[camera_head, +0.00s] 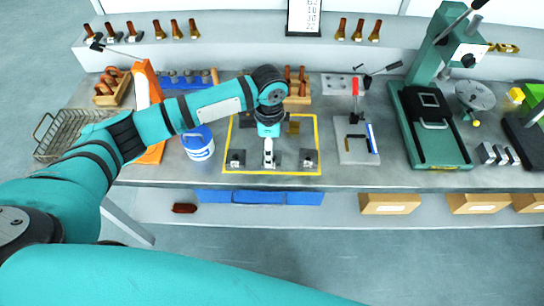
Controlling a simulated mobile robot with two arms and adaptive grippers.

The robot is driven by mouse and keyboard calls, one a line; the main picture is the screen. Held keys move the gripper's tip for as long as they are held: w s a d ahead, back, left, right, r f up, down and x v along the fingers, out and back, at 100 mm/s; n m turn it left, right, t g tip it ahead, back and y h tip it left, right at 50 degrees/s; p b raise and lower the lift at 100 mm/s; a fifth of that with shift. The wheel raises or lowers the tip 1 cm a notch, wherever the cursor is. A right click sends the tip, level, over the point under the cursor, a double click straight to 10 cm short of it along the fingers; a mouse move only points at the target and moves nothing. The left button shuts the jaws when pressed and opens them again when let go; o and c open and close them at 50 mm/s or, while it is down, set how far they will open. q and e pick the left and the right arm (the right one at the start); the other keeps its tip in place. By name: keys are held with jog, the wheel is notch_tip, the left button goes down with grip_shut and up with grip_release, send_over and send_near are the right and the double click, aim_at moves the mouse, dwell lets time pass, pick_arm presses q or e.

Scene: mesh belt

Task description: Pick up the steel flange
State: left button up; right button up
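A round grey metal disc (475,95) lies at the right of the bench, beside the green press; it may be the steel flange, but I cannot tell for sure. My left arm reaches in from the left, and its gripper (268,158) points down over the yellow-outlined square (226,172) at the middle of the bench. It is far to the left of the disc. The fingers are small and seen from above, so their opening and anything between them cannot be made out. My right gripper is not in view.
Small dark blocks (309,158) flank the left gripper. A blue-and-white tub (198,144), a wire basket (46,148) and an orange stand (148,85) are on the left. The green press (408,125) and a red-handled clamp plate (352,153) stand right of the square.

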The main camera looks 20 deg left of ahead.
pick_arm(q)
jog(key=f, duration=0.1)
jog(key=f+p, duration=0.1)
jog(key=f, duration=0.1)
jog(key=shift+w+d+f, duration=0.1)
jog(key=shift+d+f, duration=0.15)
jog(key=shift+f, duration=0.05)
jog(key=shift+f+p, duration=0.3)
jog(key=shift+f, duration=0.25)
jog(key=shift+w+r, duration=0.1)
jog(key=c, duration=1.6)
